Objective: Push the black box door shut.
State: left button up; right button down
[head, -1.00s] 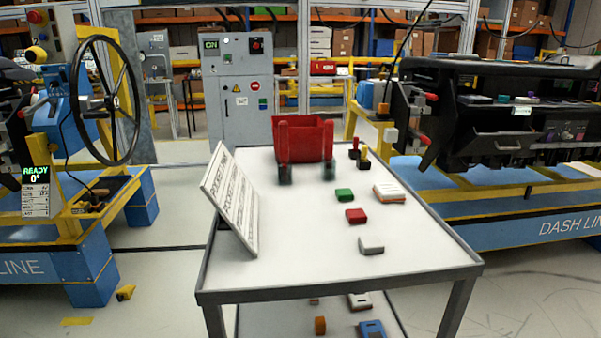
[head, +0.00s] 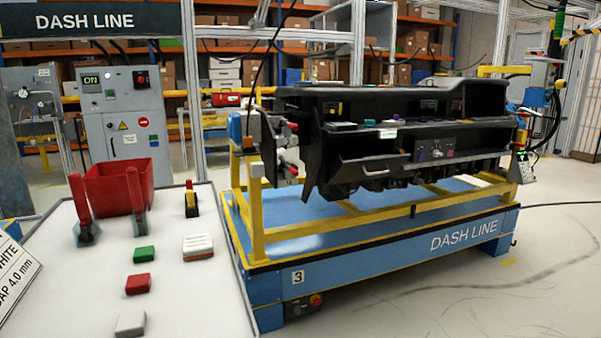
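The black box door (head: 372,172) is on the lower left front of the black dashboard module (head: 410,105). Its panel tilts outward from the dashboard, with a dark gap above it, so it stands open. A handle-like bar shows on its face. The dashboard rests on a yellow frame above a blue base marked DASH LINE. Neither of my grippers shows in the head view.
A white table (head: 190,290) at the left carries a red bin (head: 118,188), red-handled tools, a green block (head: 145,254), a red block (head: 138,284) and a white block (head: 130,323). The blue base (head: 380,262) stands beside it. Open floor (head: 480,300) lies at the front right.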

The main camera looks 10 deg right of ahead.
aim_at(366, 168)
jog(key=l+z, duration=0.45)
jog(key=z, duration=0.2)
jog(key=i+l+u, duration=0.25)
jog(key=i+l, duration=0.8)
